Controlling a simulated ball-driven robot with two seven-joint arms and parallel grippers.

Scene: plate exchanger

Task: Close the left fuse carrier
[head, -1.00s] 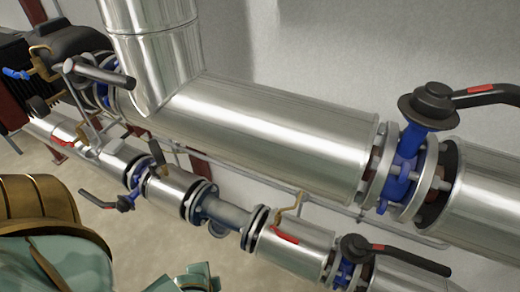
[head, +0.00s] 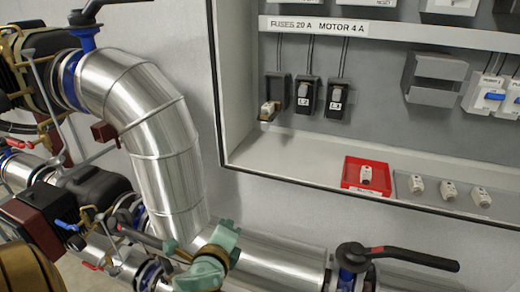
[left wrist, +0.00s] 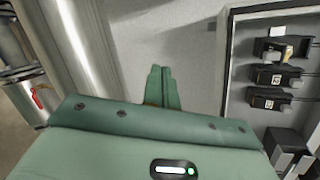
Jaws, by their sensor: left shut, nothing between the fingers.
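The left fuse carrier (head: 272,100) is a black holder in the cabinet, left of the carriers marked L2 and L3. Its front is swung out and down, with a pale fuse (head: 268,109) in it. In the left wrist view this carrier (left wrist: 270,47) is the top one at the right, also open with the fuse showing. My green left gripper (head: 223,240) is shut and empty, below and left of the cabinet, in front of the pipes. In the left wrist view its fingertips (left wrist: 159,72) are together, apart from the carrier. My right gripper is not in view.
The L2 carrier (head: 309,96) and L3 carrier (head: 338,98) look closed. A red tray (head: 352,172) with one fuse and a grey tray (head: 404,188) with several fuses lie on the cabinet floor. The cabinet's left edge (head: 216,90) and a silver pipe (head: 150,125) flank a bare wall strip.

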